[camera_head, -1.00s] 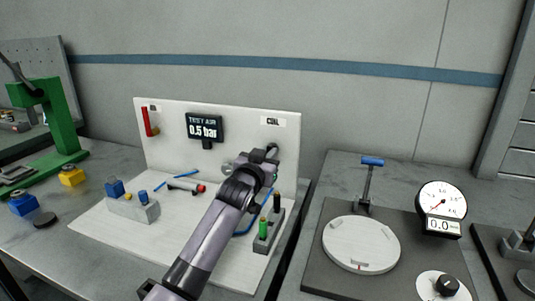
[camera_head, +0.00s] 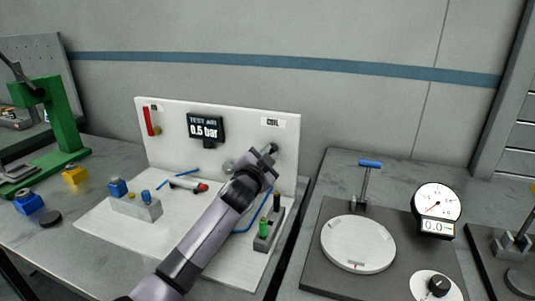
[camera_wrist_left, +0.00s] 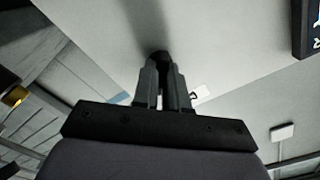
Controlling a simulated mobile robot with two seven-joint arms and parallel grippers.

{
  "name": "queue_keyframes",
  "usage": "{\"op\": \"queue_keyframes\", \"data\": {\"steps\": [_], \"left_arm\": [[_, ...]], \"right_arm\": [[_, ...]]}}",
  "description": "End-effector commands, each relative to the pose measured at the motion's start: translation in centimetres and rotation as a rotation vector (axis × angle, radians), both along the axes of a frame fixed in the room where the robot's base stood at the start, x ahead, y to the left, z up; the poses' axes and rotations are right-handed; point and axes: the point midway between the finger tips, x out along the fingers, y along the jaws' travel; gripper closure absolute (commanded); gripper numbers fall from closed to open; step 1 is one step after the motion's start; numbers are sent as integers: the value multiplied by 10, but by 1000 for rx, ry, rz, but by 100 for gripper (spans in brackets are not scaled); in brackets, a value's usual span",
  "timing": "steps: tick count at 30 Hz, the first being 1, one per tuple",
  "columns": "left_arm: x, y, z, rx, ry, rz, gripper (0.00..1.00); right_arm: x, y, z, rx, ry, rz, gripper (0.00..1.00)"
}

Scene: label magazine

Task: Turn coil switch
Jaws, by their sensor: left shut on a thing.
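The coil switch (camera_wrist_left: 160,57) is a small black knob on the white upright panel (camera_head: 225,115), below the COIL label (camera_head: 272,122). In the head view my left gripper (camera_head: 268,154) reaches up to it from the front, and the gripper and wrist hide much of the knob. In the left wrist view the two fingers of my left gripper (camera_wrist_left: 162,80) are closed on the knob, which shows dark between and beyond their tips. I cannot read the knob's angle. My right gripper is in neither view.
A black display (camera_head: 205,127) reading 0.5 bar is on the panel. A grey block with green and black posts (camera_head: 266,236) stands below my wrist. A grey block with a blue part (camera_head: 135,206) stands at left. A gap separates this table from the right one.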

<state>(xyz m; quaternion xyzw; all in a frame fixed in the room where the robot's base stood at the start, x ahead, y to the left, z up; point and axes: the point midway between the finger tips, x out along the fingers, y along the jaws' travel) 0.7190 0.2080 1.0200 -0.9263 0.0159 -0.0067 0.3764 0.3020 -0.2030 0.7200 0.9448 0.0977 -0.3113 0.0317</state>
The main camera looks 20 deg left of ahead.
Motion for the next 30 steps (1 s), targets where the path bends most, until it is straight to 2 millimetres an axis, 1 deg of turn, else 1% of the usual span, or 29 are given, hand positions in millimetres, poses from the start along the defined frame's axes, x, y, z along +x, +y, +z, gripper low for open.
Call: {"op": "queue_keyframes", "data": {"steps": [6,17,18,19,20,27,30], "left_arm": [[0,0,-1,35,2,1,100],[0,0,-2,37,2,1,100],[0,0,-2,37,2,1,78],[0,0,-2,37,2,1,68],[0,0,-2,36,2,1,62],[0,0,-1,36,0,0,62],[0,0,3,35,-2,1,62]], "right_arm": [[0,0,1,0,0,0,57],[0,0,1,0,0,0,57],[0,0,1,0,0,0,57],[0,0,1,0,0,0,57],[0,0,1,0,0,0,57],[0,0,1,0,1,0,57],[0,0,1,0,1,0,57]]}}
